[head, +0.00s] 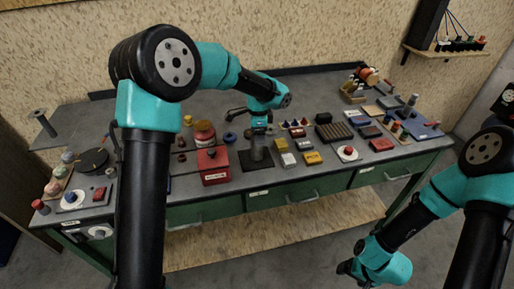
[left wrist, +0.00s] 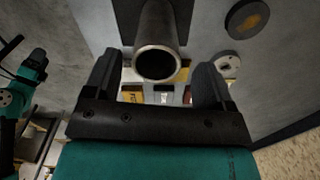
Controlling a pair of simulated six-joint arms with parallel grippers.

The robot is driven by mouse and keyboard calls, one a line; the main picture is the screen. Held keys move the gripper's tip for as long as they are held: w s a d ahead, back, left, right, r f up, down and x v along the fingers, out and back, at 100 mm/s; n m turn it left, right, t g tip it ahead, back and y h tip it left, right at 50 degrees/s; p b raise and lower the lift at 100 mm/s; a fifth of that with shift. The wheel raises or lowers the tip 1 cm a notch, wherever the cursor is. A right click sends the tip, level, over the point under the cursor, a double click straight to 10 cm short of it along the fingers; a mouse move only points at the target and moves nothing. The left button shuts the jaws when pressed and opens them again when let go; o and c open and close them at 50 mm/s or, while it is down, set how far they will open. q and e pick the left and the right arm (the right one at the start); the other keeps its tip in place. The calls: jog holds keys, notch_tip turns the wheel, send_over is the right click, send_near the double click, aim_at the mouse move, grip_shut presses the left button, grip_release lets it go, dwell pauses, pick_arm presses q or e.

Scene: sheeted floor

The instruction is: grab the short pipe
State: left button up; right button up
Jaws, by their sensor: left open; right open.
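A grey hollow pipe (head: 257,150) stands upright on a dark square base (head: 257,166) at the middle of the workbench. In the left wrist view its open round end (left wrist: 157,62) faces the camera and lies between the two dark fingers. My left gripper (head: 259,131) is open and points down above the pipe, with a finger to each side of its line. Whether the fingers touch it cannot be told. My right gripper (head: 350,268) is open and empty at the lower right, off the bench in front of it.
A red box (head: 213,168) and a red jar (head: 203,134) stand left of the pipe. Another grey upright post (head: 43,122) stands at the far left. The bench (head: 190,213) has drawers along its front.

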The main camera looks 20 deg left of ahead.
aim_at(257, 147)
pick_arm(q)
jog(key=f, duration=0.5)
jog(key=shift+s+a, duration=0.15)
jog(key=shift+s, duration=0.1)
jog(key=c, duration=1.2)
